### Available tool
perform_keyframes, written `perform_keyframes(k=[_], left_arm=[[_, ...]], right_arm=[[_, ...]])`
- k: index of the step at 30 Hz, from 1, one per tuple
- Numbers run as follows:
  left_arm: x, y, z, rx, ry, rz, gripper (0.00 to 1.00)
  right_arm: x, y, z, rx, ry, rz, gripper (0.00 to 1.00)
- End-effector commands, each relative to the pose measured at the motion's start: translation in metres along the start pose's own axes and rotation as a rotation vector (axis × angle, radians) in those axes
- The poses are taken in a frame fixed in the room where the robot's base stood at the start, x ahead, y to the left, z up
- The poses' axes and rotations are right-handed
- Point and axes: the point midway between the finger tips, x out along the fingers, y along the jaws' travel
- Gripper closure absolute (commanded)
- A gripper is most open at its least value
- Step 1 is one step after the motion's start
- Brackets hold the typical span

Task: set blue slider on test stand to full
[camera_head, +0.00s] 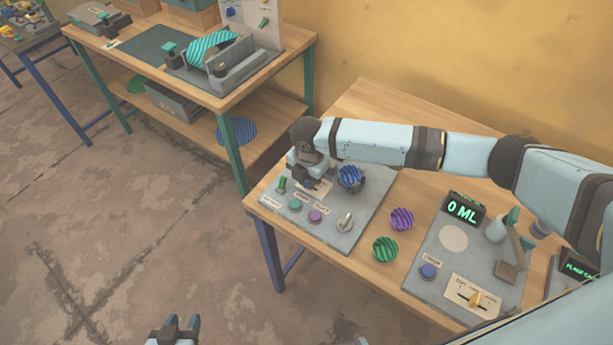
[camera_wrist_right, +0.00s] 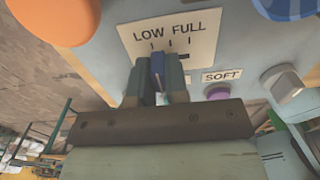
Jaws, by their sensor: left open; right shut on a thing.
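The blue slider (camera_wrist_right: 157,68) sits in its slot on the test stand, under a white label (camera_wrist_right: 170,38) reading LOW on the left and FULL on the right. It is left of the FULL end, and a bare dark stretch of slot shows to its right. My right gripper (camera_wrist_right: 158,88) is shut on the slider, one finger on each side. In the head view my right gripper (camera_head: 312,182) is over the rear left of the grey test stand (camera_head: 340,238) and hides the slider. My left gripper (camera_head: 177,328) is open and empty at the bottom edge, over the floor.
The stand also carries a green switch (camera_head: 282,185), buttons, a pale knob (camera_head: 345,222) and a blue striped disc (camera_head: 350,177). Purple (camera_head: 401,219) and green (camera_head: 385,249) discs lie beside it. A dispenser panel with a 0 ML display (camera_head: 463,210) stands to the right.

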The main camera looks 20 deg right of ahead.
Motion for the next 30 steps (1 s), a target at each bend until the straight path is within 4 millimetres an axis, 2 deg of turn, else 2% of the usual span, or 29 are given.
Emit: perform_keyframes(k=[6, 15, 16, 19, 30], left_arm=[[-0.014, 0.000, -0.021, 0.000, -0.003, 0.000, 0.57], [-0.014, 0.000, -0.021, -0.001, 0.001, -0.001, 0.57], [-0.014, 0.000, -0.021, -0.001, 0.001, -0.001, 0.57], [-0.014, 0.000, -0.021, -0.001, 0.000, -0.001, 0.57], [-0.013, 0.000, -0.019, 0.000, -0.002, -0.001, 0.57]], right_arm=[[-0.004, -0.031, 0.001, 0.001, 0.000, -0.005, 1.00], [0.001, -0.035, 0.001, 0.001, -0.001, -0.006, 1.00], [0.001, -0.035, 0.001, 0.001, -0.001, -0.006, 0.81], [0.000, -0.035, 0.001, 0.001, -0.001, -0.005, 0.60], [-0.005, -0.033, 0.001, 0.001, 0.000, -0.001, 0.60]])
